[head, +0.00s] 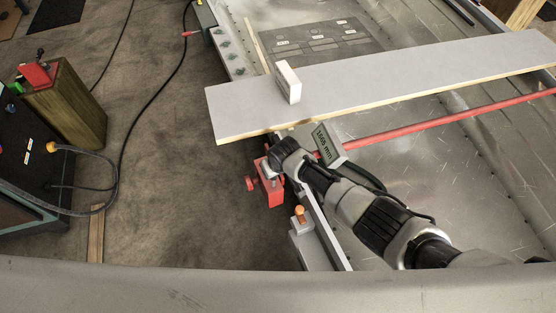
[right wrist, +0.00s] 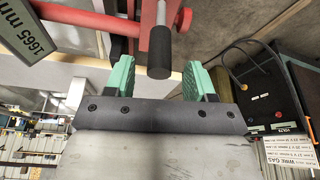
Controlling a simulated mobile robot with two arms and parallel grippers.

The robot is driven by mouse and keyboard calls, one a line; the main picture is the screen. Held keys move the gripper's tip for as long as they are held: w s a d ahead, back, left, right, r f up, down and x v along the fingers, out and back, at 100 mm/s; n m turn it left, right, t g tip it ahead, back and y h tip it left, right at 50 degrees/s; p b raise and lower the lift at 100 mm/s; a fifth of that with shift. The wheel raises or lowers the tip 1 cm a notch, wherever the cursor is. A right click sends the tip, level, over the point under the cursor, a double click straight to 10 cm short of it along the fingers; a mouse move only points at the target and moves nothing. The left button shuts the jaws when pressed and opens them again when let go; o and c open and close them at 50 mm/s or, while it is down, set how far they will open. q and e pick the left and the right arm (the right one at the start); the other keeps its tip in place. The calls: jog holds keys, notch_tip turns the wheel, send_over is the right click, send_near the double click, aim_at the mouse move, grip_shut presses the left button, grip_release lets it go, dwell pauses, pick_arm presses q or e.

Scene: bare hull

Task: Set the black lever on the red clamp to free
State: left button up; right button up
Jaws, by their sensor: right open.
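The red clamp (head: 270,190) sits at the hull's left edge, by the near end of the red bar (head: 450,122). It also shows at the top of the right wrist view (right wrist: 178,18). Its black lever (right wrist: 160,50) is a short cylinder pointing down in the right wrist view, on a thin metal stem. My right gripper (right wrist: 158,76) is open, with green pads. The lever's end shows between its fingers, apart from both pads. In the head view my right gripper (head: 280,158) is just above the clamp, and the lever is hidden there. My left gripper is out of view.
A grey display reading 1665 mm (head: 323,141) sits on the red bar beside my wrist. A grey plank (head: 390,85) with a white block (head: 288,82) lies across the hull. An orange-knobbed fitting (head: 299,213) is close by. The floor left of the hull is mostly clear.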

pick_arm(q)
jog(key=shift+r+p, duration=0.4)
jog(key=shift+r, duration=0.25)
pick_arm(e)
jog(key=v, duration=0.6)
jog(key=shift+s+r, duration=0.2)
jog(key=shift+r, duration=0.1)
jog(key=shift+d, duration=0.1)
